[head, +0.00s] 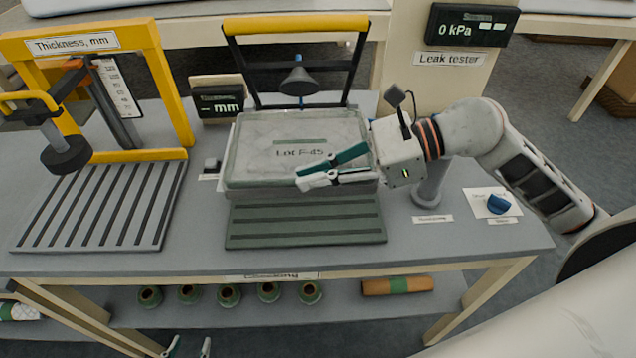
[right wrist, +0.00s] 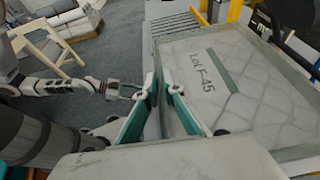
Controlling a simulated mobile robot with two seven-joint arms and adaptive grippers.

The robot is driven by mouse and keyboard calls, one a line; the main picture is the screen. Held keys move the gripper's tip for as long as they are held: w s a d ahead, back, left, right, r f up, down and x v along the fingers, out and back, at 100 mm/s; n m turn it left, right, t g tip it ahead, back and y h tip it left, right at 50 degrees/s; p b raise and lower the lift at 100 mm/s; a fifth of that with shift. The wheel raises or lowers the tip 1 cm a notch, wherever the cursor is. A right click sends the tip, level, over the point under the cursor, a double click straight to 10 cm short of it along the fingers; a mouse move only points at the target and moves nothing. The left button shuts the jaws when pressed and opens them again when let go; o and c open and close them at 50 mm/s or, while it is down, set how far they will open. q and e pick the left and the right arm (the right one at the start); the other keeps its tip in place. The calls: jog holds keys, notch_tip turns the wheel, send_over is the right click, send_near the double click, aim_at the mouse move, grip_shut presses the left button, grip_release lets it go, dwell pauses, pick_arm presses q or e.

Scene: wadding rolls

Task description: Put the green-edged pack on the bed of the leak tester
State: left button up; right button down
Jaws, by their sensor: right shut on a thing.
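The green-edged pack (head: 260,135), a pale quilted slab marked "Lot F-45", lies flat over the rear part of the dark slatted bed (head: 305,238) of the leak tester. The bed's front strip shows bare; I cannot tell whether the pack touches it. My right gripper (head: 304,176) is shut on the pack's edge at the front right. In the right wrist view the fingers pinch the edge of the pack (right wrist: 225,65). My left gripper (head: 188,347) is open and empty, low at the bottom edge of the head view, in front of the table.
A yellow-framed thickness gauge (head: 170,85) with a slatted plate stands left. A black frame with a yellow bar (head: 295,25) and cone rises behind the pack. A post and a blue item (head: 499,204) are at right. Several green-rimmed rolls (head: 229,295) lie on the lower shelf.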

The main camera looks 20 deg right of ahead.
aim_at(317, 196)
jog(key=shift+d+f, duration=0.1)
jog(key=shift+d, duration=0.1)
notch_tip(317, 196, down, 5)
jog(key=shift+s+a+f, duration=0.1)
pick_arm(q)
jog(key=shift+d+f+b, duration=0.3)
jog(key=shift+d+f, duration=0.05)
jog(key=shift+f, duration=0.25)
pick_arm(e)
jog(key=shift+f, duration=2.25)
jog(key=shift+f, duration=0.2)
jog(key=c, duration=2.2)
grip_release()
pick_arm(q)
jog(key=shift+f, duration=0.15)
pick_arm(e)
jog(key=shift+o, duration=0.2)
